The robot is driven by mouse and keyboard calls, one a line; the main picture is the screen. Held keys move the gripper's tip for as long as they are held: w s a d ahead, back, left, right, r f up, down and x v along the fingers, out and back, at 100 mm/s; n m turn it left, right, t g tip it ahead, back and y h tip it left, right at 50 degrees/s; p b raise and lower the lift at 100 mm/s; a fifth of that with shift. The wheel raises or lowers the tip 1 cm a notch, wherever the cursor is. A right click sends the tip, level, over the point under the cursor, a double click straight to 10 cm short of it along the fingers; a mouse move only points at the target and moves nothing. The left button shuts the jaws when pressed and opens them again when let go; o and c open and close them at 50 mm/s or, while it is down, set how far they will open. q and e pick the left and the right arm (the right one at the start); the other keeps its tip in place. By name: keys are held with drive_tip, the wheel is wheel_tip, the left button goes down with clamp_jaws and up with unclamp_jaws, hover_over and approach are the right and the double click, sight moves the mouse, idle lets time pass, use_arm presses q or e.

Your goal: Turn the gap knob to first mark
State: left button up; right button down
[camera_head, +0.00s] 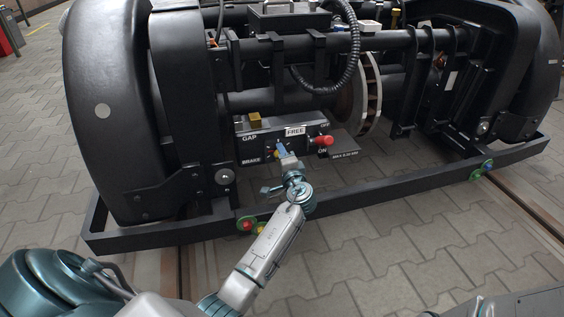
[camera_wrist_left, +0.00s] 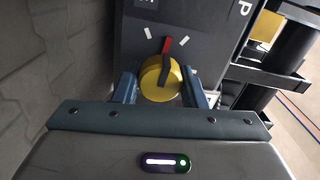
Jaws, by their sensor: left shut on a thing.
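The gap knob (camera_wrist_left: 158,86) is a round yellow knob with a black bar across it and a red pointer tip, seen in the left wrist view. The red tip points between two white marks on the dark panel (camera_wrist_left: 204,20). My left gripper (camera_wrist_left: 160,90) has one finger on each side of the knob and is shut on it. In the head view my left gripper (camera_head: 281,150) is at the front of the control box (camera_head: 300,145), below the GAP and FREE labels, and mostly hides the knob. My right gripper is not in view.
A red knob (camera_head: 324,140) sits right of the gripper, between OFF and ON labels. A yellow block (camera_head: 255,118) is on top of the box. The black frame rail (camera_head: 380,190) runs below, with large black wheel covers (camera_head: 105,110) at the sides. Paving in front is clear.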

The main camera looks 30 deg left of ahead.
use_arm(q)
drive_tip(key=shift+n+b, duration=1.15)
drive_tip(key=shift+n, duration=0.75)
drive_tip(key=o, duration=1)
drive_tip(key=shift+s, duration=0.1)
